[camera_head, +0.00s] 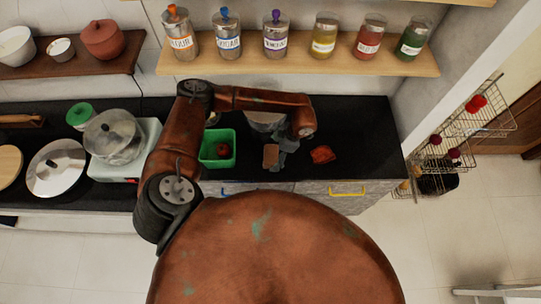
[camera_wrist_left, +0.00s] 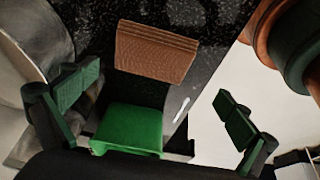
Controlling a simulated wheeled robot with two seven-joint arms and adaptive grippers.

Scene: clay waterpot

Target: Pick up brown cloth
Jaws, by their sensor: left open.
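The brown cloth (camera_head: 270,155) is a small folded brown piece lying on the dark countertop near its front edge. It also shows in the left wrist view (camera_wrist_left: 155,50), as a ribbed, stacked brown slab just beyond the fingertips. My left gripper (camera_head: 286,145) reaches down close to the right of the cloth in the head view. In the left wrist view its green-padded fingers (camera_wrist_left: 157,88) are spread wide, with nothing between their tips. I cannot tell the exact height gap to the cloth. My right gripper is not in view.
A green bin (camera_head: 217,160) with a reddish item stands left of the cloth. A reddish-orange item (camera_head: 322,154) lies to the right. A pale rounded vessel (camera_head: 264,118) is behind, partly hidden by my arm. A shelf (camera_head: 300,66) with jars hangs above. The counter's right end is clear.

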